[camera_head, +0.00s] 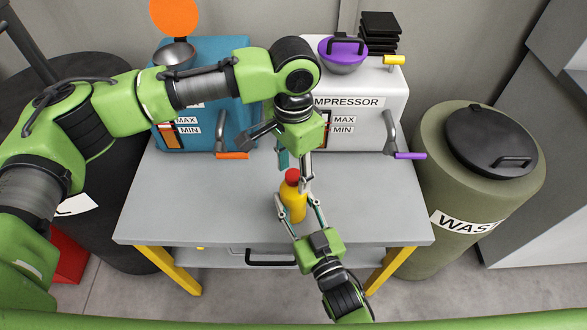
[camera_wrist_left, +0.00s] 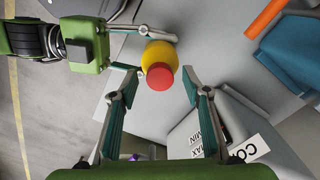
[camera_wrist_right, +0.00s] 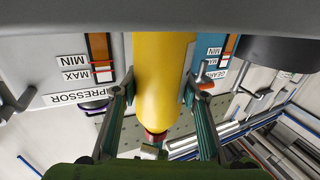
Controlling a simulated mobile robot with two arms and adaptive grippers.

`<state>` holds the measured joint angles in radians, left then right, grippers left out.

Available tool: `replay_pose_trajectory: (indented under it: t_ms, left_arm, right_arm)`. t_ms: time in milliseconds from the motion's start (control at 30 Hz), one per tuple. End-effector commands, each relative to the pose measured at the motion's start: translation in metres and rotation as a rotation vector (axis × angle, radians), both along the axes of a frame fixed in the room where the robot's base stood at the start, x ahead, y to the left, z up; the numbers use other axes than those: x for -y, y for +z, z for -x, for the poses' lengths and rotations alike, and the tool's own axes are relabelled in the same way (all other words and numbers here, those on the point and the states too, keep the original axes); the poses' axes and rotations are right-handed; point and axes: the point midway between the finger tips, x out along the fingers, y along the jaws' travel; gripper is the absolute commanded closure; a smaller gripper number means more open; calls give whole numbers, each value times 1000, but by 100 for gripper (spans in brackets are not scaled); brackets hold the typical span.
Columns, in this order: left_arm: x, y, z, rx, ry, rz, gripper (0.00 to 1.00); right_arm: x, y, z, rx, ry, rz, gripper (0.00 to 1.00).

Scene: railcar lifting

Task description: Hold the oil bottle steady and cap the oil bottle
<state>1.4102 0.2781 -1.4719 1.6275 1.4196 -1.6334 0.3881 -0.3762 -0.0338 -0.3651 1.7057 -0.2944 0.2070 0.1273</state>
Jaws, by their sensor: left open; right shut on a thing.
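The yellow oil bottle (camera_head: 293,205) stands upright near the middle of the grey table. Its red cap (camera_head: 292,175) sits on the bottle's top; I cannot tell how tightly. My right gripper (camera_head: 301,210) is shut on the bottle's body from the front, with one finger on each side, as the right wrist view shows around the bottle (camera_wrist_right: 163,80). My left gripper (camera_head: 293,172) points down over the bottle and is open. In the left wrist view the red cap (camera_wrist_left: 160,76) lies between its spread fingertips, with gaps on both sides.
The blue machine (camera_head: 205,90) with an orange-handled tap and the white compressor box (camera_head: 370,105) with a purple-handled tap stand at the table's back. The green waste drum (camera_head: 480,190) stands right of the table (camera_head: 180,200). The tabletop's left and right sides are clear.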

Motion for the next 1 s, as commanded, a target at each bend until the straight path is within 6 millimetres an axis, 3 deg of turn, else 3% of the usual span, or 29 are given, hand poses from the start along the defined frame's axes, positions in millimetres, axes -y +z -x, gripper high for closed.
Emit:
replay_pose_trajectory:
  t_ms: [233, 700, 1000]
  left_arm:
    - [1, 17, -1, 2, 0, 2, 56]
    - [0, 106, -1, 2, 1, 1, 56]
    - [0, 120, 0, 0, -1, 0, 56]
  right_arm:
    - [0, 0, 0, 0, 0, 0, 100]
    - [0, 0, 0, 0, 0, 0, 100]
    - [0, 0, 0, 0, 0, 0, 100]
